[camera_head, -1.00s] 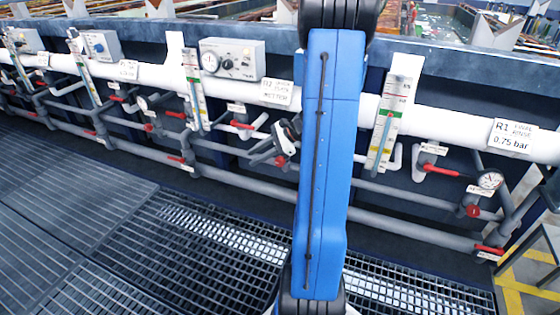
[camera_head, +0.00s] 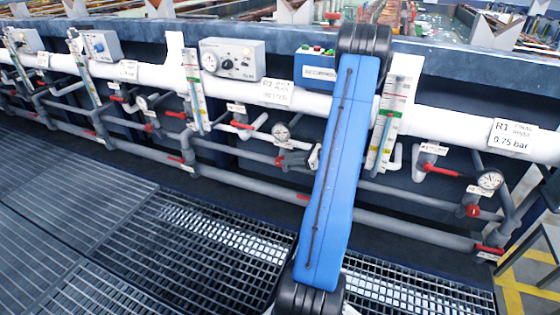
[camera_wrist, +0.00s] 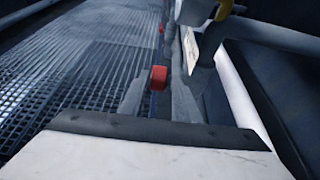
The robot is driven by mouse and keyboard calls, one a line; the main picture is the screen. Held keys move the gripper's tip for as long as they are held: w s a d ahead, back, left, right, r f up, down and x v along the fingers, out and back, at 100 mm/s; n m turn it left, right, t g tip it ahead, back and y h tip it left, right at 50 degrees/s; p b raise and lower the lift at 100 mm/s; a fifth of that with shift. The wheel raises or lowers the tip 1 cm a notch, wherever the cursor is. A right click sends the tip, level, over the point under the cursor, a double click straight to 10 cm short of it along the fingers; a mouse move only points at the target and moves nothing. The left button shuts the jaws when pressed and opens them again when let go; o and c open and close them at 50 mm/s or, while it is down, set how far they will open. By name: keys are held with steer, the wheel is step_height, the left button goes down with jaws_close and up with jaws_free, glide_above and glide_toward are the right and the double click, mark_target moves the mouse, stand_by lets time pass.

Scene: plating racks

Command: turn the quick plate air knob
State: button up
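No label I can read marks the quick plate air knob, so I cannot tell which knob it is. A grey control box (camera_head: 232,59) with a gauge and dark knobs sits on the white pipe.
A blue box (camera_head: 318,76) with coloured buttons is partly behind my arm. Flow tubes (camera_head: 195,92) and red-handled valves (camera_head: 244,126) line the grey pipes. Dark grating (camera_head: 110,225) covers the floor in front.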

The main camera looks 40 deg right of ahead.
steer(key=shift+x, duration=2.55)
steer(key=shift+a, duration=0.1)
steer(key=shift+c, duration=0.6)
jaws_close()
